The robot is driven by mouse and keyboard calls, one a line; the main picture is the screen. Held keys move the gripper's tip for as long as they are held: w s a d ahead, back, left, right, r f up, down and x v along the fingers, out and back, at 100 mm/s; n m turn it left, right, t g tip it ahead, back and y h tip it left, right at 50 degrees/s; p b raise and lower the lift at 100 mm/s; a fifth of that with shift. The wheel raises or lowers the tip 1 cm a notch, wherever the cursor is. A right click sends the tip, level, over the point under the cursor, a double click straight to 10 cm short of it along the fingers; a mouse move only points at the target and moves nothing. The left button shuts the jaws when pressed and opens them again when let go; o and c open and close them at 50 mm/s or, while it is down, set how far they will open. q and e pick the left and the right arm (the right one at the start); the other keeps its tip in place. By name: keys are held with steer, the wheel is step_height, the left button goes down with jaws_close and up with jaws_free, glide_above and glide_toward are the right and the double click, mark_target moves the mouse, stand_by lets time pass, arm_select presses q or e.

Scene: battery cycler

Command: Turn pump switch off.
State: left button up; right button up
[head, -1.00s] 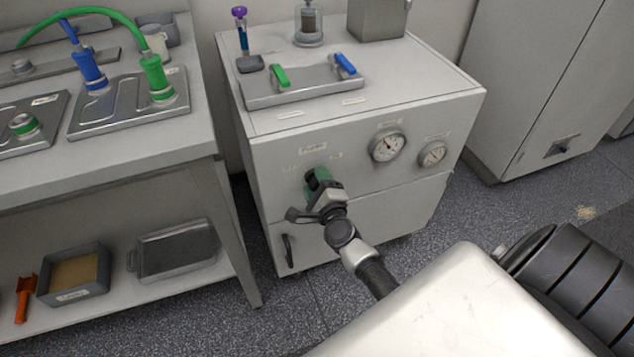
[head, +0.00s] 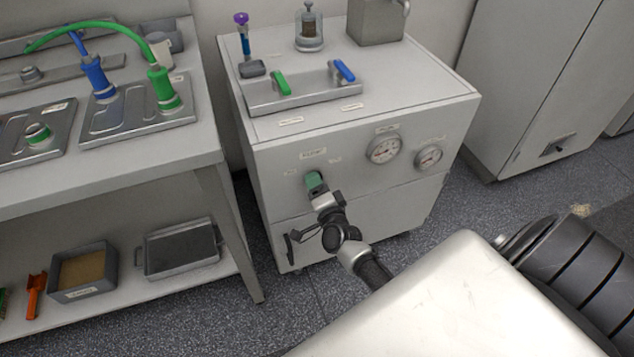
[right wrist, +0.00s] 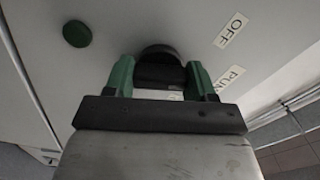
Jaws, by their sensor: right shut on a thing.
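The pump switch is a dark round knob (right wrist: 160,68) on the cabinet's front panel, seen in the right wrist view. My right gripper (right wrist: 160,76) has its green fingers on either side of the knob and is shut on it. In the head view the right gripper (head: 314,181) meets the panel just below the pump label (head: 313,153), and hides the knob there. The OFF label (right wrist: 230,30) and a partly cut PUMP label (right wrist: 229,80) lie to the right of the knob in the wrist view. The left gripper is not in view.
A dark green round piece (right wrist: 77,33) is on the panel near the knob. Two gauges (head: 385,149) (head: 429,157) are right of the gripper on the cabinet front (head: 385,195). A door handle (head: 290,248) is below. A workbench (head: 110,170) stands at the left.

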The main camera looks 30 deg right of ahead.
steer(key=shift+f+n+p, duration=0.1)
steer(key=shift+n+p, duration=0.35)
steer(key=shift+n, duration=0.75)
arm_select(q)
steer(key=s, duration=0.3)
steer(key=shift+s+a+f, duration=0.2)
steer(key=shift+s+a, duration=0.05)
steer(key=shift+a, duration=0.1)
arm_select(e)
steer(key=o, duration=0.9)
steer(key=shift+s, duration=0.1)
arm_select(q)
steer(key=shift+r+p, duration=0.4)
arm_select(e)
steer(key=v, duration=1)
steer(key=shift+s, duration=0.35)
